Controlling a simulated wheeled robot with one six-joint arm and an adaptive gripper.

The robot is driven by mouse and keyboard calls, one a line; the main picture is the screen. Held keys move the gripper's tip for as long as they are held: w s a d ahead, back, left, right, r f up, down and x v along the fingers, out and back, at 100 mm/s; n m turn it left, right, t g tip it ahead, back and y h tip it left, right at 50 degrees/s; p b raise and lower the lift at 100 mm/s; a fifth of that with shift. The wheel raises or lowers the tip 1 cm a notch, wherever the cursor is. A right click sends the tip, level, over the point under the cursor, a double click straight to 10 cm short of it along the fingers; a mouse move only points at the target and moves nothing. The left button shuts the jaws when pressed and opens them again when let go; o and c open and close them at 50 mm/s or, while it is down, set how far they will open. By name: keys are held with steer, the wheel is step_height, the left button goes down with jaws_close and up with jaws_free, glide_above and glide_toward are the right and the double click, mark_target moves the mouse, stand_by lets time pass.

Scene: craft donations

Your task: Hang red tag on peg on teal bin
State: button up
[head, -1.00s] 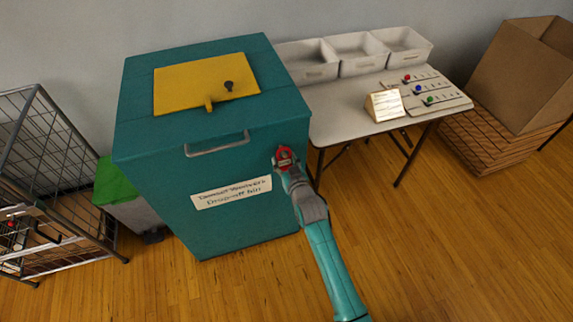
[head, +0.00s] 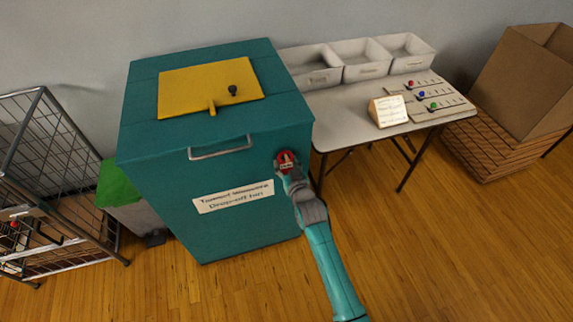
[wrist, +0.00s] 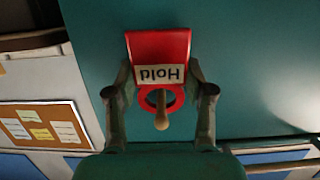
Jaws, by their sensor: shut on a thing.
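The teal bin (head: 165,180) stands upright at left of centre in the head view, and its side fills much of the wrist view (wrist: 245,60). My gripper (head: 287,168) is at the bin's front, near the right edge, shut on the red tag (head: 284,156). In the wrist view the tag (wrist: 160,44) lies between the fingers (wrist: 160,72), with an upside-down "Hold" label and a ring-shaped hole. A pale wooden peg (wrist: 161,120) shows in the hole and its tip overlaps the ring's rim. It looks threaded through. The tag seems close to the bin; contact is unclear.
The bin has a yellow lid (head: 190,88) with a black knob. A table (head: 345,125) with white trays (head: 365,62) and a card stands to the right. A wire cage (head: 60,150) and green-lidded box (head: 122,184) are left. The floor in front is clear.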

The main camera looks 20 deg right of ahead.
steer(key=o, duration=0.9)
steer(key=shift+s, duration=0.15)
steer(key=v, duration=1.1)
steer(key=shift+s+r, duration=0.1)
steer(key=shift+s, duration=0.25)
steer(key=shift+s, duration=0.1)
